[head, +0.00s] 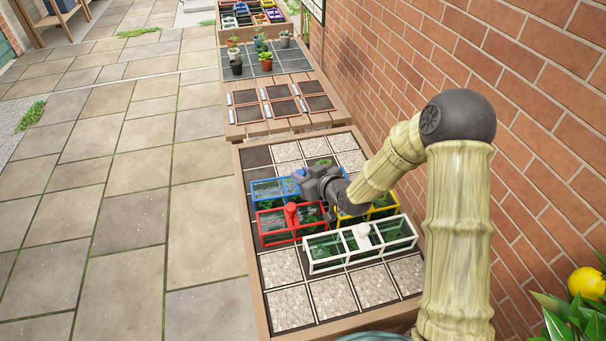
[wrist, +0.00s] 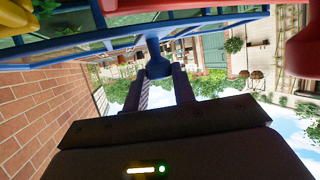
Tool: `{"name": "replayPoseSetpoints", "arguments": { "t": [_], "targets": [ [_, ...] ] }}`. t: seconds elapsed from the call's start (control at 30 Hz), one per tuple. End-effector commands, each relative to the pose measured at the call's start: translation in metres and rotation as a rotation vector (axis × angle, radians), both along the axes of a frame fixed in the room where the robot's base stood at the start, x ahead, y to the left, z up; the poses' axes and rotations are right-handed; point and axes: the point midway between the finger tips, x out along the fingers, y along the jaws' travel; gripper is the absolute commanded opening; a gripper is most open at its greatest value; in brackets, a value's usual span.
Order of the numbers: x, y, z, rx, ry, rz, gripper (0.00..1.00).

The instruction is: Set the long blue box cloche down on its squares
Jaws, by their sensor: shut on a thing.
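The long blue box cloche (head: 268,190) has clear panes. It sits at the left rear of the cloche group, partly hidden by my gripper (head: 304,182). In the wrist view my gripper (wrist: 160,88) is shut on the round blue knob (wrist: 157,62) of the cloche, whose blue frame (wrist: 60,45) spans the top of that view. Paved squares of gravel (head: 290,306) and dark squares (head: 281,267) fill the wooden bed. I cannot tell whether the cloche's lower edge touches the squares or hangs just above them.
A red cloche (head: 280,238) with a red knob stands just in front of the blue one. A white cloche (head: 340,266) stands nearer, and a yellow cloche (head: 385,211) is partly behind my arm. A brick wall (head: 520,120) borders the right side. Front gravel squares are bare.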

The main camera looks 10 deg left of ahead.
Motion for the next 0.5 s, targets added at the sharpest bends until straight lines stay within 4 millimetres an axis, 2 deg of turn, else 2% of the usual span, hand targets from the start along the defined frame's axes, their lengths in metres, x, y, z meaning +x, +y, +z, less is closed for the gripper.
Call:
{"name": "replayPoseSetpoints", "arguments": {
  "t": [0.3,0.33,0.43,0.5],
  "targets": [
    [-0.0017,0.0042,-0.0024,0.001,-0.002,0.007,0.00],
    [-0.0020,0.0042,-0.0029,0.000,-0.001,0.008,0.28],
    [-0.0022,0.0049,-0.0019,0.000,-0.001,0.009,0.47],
    [-0.0021,0.0045,-0.0018,0.000,-0.001,0.008,0.48]
  ]
}}
